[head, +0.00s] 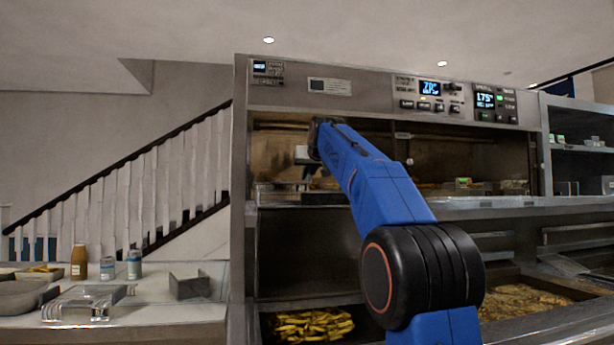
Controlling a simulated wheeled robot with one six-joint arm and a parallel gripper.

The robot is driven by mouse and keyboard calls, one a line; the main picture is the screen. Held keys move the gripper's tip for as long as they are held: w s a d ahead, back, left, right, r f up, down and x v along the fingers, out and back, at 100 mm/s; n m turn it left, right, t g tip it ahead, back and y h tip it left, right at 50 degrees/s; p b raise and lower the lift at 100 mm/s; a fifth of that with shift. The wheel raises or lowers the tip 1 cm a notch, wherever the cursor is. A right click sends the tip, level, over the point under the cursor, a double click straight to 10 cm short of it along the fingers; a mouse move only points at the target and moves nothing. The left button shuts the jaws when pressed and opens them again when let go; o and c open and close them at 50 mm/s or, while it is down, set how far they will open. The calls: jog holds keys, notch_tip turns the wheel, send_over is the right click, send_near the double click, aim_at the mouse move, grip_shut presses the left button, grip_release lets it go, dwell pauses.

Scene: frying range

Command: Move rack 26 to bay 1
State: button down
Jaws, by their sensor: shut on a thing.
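My blue arm reaches up into the left part of the upper opening of the metal frying range (350,100). My gripper (306,172) is at the end of it, small and partly hidden by the wrist. It is shut on a metal rack (285,190), which shows only in part at the opening's left end. No number can be read on the rack, and no bay label is legible. The arm covers the middle of the opening.
Lit control panels (430,92) run along the top of the range. Fries (308,324) lie in a low bin, and a fryer vat (525,300) is at right. The left counter (160,315) holds bottles, cans and metal containers. Shelves (580,150) stand at far right.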

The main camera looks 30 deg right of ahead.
jog(key=shift+a+f, duration=0.1)
jog(key=shift+f, duration=0.6)
jog(key=c, duration=1.9)
grip_release()
jog(key=shift+r, duration=0.4)
jog(key=shift+s+r, duration=0.15)
jog(key=shift+r, duration=0.15)
jog(key=v, duration=1.1)
jog(key=shift+s, duration=0.3)
